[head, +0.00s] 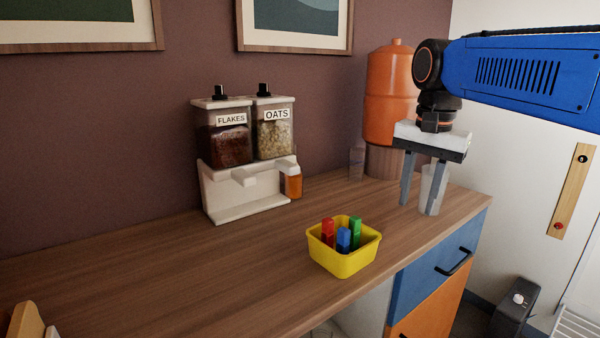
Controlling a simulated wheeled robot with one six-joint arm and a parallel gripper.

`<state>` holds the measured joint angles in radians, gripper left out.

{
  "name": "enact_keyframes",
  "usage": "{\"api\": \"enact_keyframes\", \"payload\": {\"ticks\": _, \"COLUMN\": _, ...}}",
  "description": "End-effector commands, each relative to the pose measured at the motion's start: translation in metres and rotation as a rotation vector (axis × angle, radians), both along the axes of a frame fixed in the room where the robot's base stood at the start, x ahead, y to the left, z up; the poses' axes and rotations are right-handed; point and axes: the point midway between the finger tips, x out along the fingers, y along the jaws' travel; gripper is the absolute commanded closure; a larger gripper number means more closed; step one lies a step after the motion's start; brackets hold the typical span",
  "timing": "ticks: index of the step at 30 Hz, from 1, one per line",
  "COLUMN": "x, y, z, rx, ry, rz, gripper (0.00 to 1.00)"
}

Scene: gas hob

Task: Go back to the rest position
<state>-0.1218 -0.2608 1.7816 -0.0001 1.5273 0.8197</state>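My gripper (418,208) is in the right part of the head view, pointing down over the right end of the wooden counter (190,275). Its two grey fingers are spread apart. A clear cup (441,187) shows at the right finger and partly overlaps it. The left finger stands clear of the cup. I cannot tell whether the right finger touches the cup. My blue arm reaches in from the right edge.
An orange dispenser (390,95) stands behind my gripper, with a small clear glass (356,163) beside it. FLAKES and OATS dispensers (247,135) stand left. A yellow basket (342,263) with coloured blocks sits near the front edge. The left counter is mostly clear.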

Motion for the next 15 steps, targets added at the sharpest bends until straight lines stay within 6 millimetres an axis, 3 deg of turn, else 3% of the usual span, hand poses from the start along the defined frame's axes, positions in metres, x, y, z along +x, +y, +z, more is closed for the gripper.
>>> {"api": "enact_keyframes", "payload": {"ticks": 5, "x": -0.038, "y": -0.013, "z": -0.033, "rx": -0.012, "ry": -0.061, "rz": 0.124, "gripper": 0.66}}
{"api": "enact_keyframes", "payload": {"ticks": 15, "x": -0.117, "y": -0.036, "z": -0.124, "rx": -0.079, "ry": -0.198, "rz": 0.416, "gripper": 0.66}}
